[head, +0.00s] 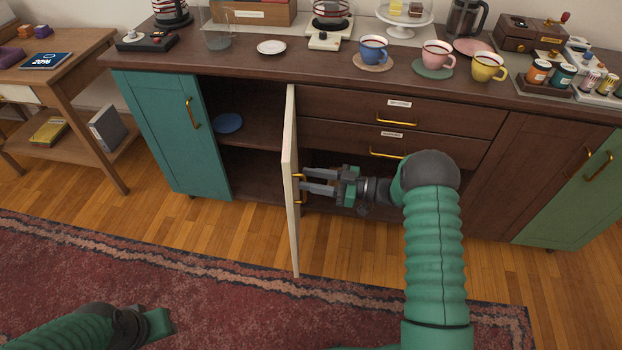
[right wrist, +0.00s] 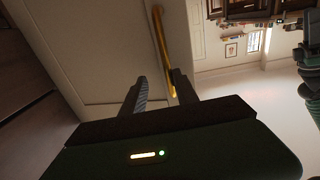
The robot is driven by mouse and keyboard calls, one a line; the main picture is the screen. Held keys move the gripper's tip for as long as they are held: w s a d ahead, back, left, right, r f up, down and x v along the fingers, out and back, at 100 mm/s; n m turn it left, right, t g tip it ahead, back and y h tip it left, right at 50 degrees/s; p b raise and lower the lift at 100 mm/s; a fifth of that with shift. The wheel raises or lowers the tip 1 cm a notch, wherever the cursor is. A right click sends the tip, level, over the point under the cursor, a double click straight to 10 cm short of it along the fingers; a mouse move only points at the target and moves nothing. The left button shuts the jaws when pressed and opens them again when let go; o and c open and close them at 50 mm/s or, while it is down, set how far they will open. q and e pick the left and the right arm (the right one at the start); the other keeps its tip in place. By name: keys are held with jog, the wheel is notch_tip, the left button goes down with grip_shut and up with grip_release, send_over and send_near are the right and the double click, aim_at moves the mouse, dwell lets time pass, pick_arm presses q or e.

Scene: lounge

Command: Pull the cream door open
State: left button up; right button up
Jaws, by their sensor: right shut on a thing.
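The cream door (head: 290,150) stands swung out from the cabinet, seen almost edge-on in the head view. Its brass handle (head: 298,176) is on the face turned right, toward my right gripper. My right gripper (head: 304,182) is shut on the handle. In the right wrist view the brass handle (right wrist: 160,38) runs down between the two fingers (right wrist: 158,88), against the cream door (right wrist: 105,50). The part of the handle between the fingers is partly hidden. My left arm shows at the bottom left; its gripper (head: 158,325) is cut short, with no fingers visible.
A blue plate (head: 228,123) lies on a shelf in the open cabinet. A teal door (head: 170,130) stands at left, drawers (head: 400,112) at right. Cups and other items crowd the countertop (head: 300,70). The floor (head: 350,245) and red rug (head: 220,290) in front look clear.

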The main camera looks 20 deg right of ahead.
jog(key=p+v, duration=0.2)
jog(key=v, duration=1.5)
jog(key=shift+p, duration=0.3)
